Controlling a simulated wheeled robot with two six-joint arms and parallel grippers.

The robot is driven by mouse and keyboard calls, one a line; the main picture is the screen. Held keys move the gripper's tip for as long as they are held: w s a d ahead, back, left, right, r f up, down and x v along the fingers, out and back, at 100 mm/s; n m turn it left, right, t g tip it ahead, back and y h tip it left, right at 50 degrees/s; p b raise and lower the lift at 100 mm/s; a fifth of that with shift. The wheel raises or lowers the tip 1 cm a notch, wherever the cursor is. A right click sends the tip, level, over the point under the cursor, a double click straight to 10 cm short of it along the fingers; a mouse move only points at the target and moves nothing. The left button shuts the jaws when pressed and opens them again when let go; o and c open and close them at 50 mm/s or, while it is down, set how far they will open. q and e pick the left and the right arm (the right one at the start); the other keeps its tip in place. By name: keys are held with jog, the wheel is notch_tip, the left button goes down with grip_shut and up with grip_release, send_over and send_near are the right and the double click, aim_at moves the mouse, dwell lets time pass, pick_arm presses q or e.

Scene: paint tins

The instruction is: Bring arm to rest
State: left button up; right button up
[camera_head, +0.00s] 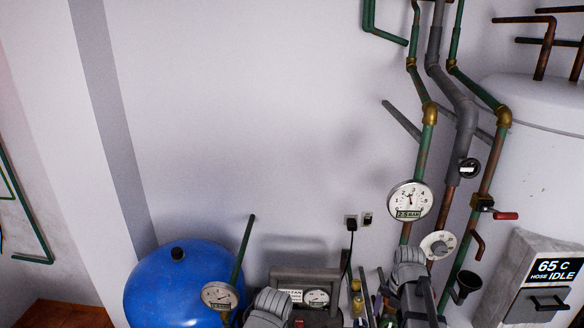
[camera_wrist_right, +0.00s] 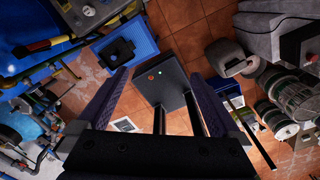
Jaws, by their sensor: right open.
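My right gripper (camera_wrist_right: 160,76) shows in the right wrist view with its two dark ridged fingers spread wide apart. It is open, and nothing is held between the fingers. It points down over a tiled floor. Two grey ribbed parts, which look like links of my arms, rise at the bottom edge of the head view. The right one stands in front of the pipes, the left one beside the blue tank. No left gripper fingers show in either view.
The head view shows a blue tank (camera_head: 178,285), a pressure gauge (camera_head: 409,200), pipes and a panel (camera_head: 541,290) reading "65 C HOSE IDLE". The wrist view shows a blue tray (camera_wrist_right: 143,27) and stacked tins or reels (camera_wrist_right: 296,98) at right. The wall's middle is clear.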

jog(key=s+a+f+m+b, duration=0.6)
jog(key=a+f+m+b, duration=0.4)
jog(key=a+m, duration=0.1)
jog(key=s+a+f+m+h+b, duration=0.1)
jog(key=s+a+f+m+b, duration=0.5)
jog(key=m, duration=0.8)
jog(key=a+f+b, duration=0.3)
jog(key=a+f, duration=0.1)
jog(key=a, duration=0.1)
jog(key=shift+s+b, duration=0.35)
jog(key=shift+s, duration=0.05)
